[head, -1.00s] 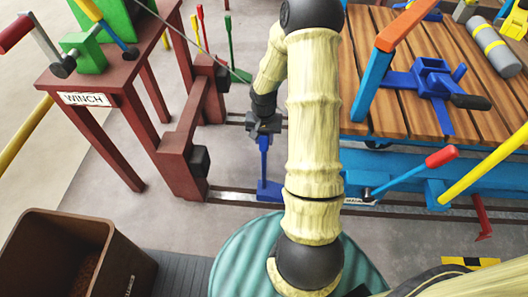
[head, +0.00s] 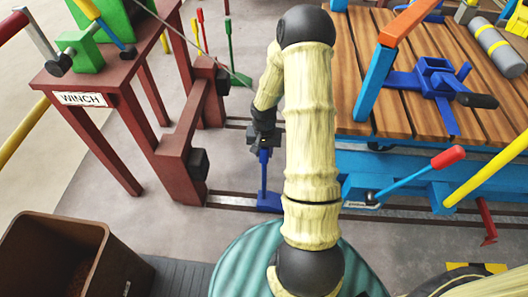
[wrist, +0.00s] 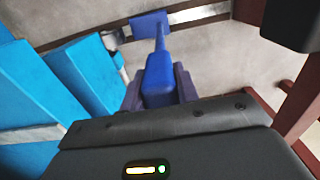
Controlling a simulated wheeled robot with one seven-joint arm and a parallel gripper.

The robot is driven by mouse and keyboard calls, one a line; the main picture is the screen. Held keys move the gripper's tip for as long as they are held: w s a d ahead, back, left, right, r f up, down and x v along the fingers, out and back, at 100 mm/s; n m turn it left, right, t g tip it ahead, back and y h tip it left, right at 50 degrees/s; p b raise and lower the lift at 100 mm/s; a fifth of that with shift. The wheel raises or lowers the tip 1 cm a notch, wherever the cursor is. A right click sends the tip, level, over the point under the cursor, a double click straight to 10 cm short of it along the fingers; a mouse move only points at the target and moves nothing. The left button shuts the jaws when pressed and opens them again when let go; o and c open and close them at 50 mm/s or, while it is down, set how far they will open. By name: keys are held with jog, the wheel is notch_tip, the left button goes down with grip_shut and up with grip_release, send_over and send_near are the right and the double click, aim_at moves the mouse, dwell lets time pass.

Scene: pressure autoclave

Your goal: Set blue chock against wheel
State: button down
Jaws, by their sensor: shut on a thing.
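The blue chock (head: 264,178) has an upright handle and a wider foot, which appears at or just above the rail left of the blue cart (head: 400,178). My gripper (head: 263,146) is shut on the upper part of the handle. In the wrist view the handle (wrist: 157,80) stands between the fingers, and the chock's foot (wrist: 150,26) shows over the pale rail. The foot's right side is partly hidden by my arm in the head view. I cannot clearly see a wheel or tell whether the chock touches one.
The dark red winch frame (head: 180,155) with its bumpers stands left of the chock. A blue lever with a red grip (head: 445,158) sticks out from the cart's side. A brown bin (head: 45,235) stands at lower left. Floor between winch and bin is clear.

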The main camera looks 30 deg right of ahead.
jog(key=c, duration=1)
grip_release()
jog(key=shift+c, duration=0.2)
notch_tip(320, 180, up, 12)
jog(key=p, duration=0.5)
jog(key=shift+r, duration=0.1)
